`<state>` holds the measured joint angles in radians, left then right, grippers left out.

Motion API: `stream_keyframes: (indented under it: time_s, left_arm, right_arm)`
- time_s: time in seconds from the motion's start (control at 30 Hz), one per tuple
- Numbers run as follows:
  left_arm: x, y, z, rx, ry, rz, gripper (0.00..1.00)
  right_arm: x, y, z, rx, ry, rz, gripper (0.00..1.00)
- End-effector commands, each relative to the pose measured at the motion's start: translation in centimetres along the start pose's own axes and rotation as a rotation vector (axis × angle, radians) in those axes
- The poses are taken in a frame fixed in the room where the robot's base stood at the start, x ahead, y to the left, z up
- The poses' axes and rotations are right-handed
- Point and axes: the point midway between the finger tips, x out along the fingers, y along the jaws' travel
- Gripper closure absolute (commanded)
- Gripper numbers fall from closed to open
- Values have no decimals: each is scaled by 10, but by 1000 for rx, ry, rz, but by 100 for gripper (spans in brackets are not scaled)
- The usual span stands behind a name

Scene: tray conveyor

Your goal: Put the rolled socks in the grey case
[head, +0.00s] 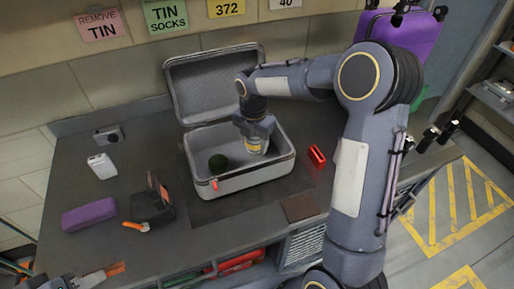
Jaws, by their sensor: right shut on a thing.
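The grey case (240,184) stands open on the dark worktop, its lid leaning back towards the wall. A dark green round bundle (217,162), which looks like the rolled socks, lies inside at the left. My right gripper (254,139) reaches down into the right part of the case. It is shut on a yellow and grey tin (255,146), partly hidden by the fingers. I cannot tell whether the tin touches the case floor. Part of my left arm shows at the bottom left corner; its jaws are not clear.
Left of the case are a purple pouch (89,215), a dark holder (152,206), a white box (102,162) and a small grey device (108,135). A red object (317,154) lies right of the case. Notes hang on the wall, one reading "REMOVE TIN" (100,25).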

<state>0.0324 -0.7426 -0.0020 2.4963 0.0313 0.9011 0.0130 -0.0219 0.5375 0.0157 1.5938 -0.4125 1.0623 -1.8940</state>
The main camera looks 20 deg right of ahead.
Motion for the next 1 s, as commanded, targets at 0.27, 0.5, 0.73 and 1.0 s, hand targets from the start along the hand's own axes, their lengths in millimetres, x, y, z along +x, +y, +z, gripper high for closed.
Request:
stream_keyframes:
  time_s: [0.27, 0.5, 0.73, 1.0]
  left_arm:
    - [-2, 1, -1, 0, 0, 0, 64]
    - [-7, 3, -3, 0, 0, 0, 64]
    - [-6, 3, -3, 0, 0, 0, 64]
    - [-5, 2, -2, 0, 0, 0, 64]
  right_arm:
    - [22, 2, 18, 2, 0, -1, 73]
    - [53, 2, 21, 0, 1, -1, 73]
    - [56, 2, 21, 1, -1, 1, 73]
    - [59, 2, 21, 1, 0, 1, 41]
